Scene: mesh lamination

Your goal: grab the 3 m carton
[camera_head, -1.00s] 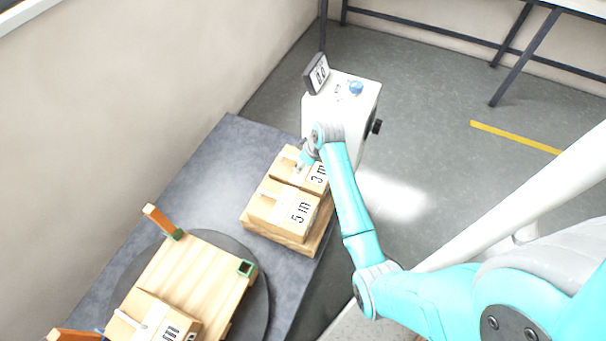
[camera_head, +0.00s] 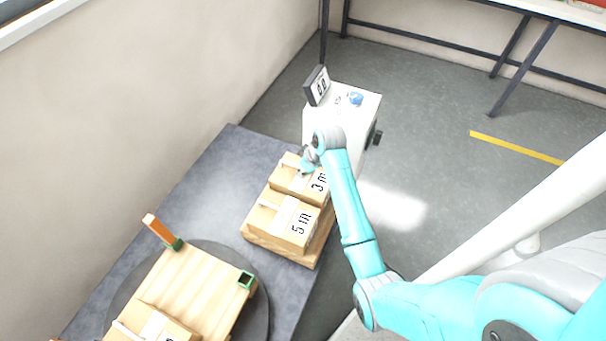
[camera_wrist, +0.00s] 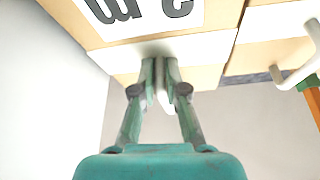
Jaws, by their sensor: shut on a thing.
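The 3 m carton (camera_head: 291,181) is a tan box with a white label. It sits at the back of a wooden pallet (camera_head: 281,251), beside the 5 m carton (camera_head: 281,222). My gripper (camera_head: 306,165) is at the top of the 3 m carton. In the wrist view my gripper (camera_wrist: 162,70) is shut on the white handle at the carton's top, and the 3 m carton (camera_wrist: 190,75) fills the upper part with its label partly cut off. Whether the carton touches the pallet cannot be told.
A white machine (camera_head: 345,108) with a small display stands just behind the cartons.

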